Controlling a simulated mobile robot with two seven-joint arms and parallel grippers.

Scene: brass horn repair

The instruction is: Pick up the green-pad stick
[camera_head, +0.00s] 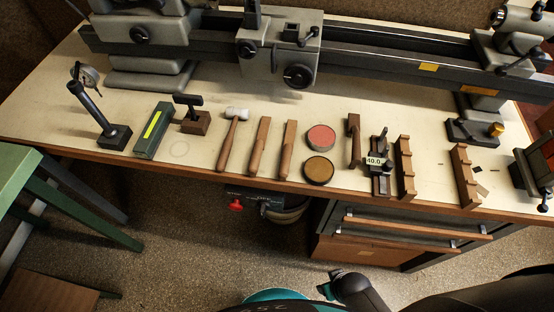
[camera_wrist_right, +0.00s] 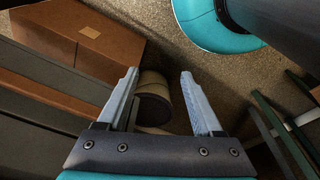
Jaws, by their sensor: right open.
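Two slim wooden sticks, the left one (camera_head: 260,146) and the right one (camera_head: 287,150), lie side by side on the workbench (camera_head: 100,140). No green pad shows on either, so I cannot tell which is the green-pad stick. My right gripper (camera_wrist_right: 159,74) is open in the right wrist view, with nothing between its fingers. It points down past the bench drawers toward the floor, away from the sticks. My left gripper is not in view.
A wooden mallet (camera_head: 231,140) lies left of the sticks; red (camera_head: 321,136) and brown (camera_head: 318,171) round tins stand right. A green box (camera_head: 152,130) is farther left, wooden racks (camera_head: 405,167) farther right. A lathe-like machine (camera_head: 390,50) runs along the back.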

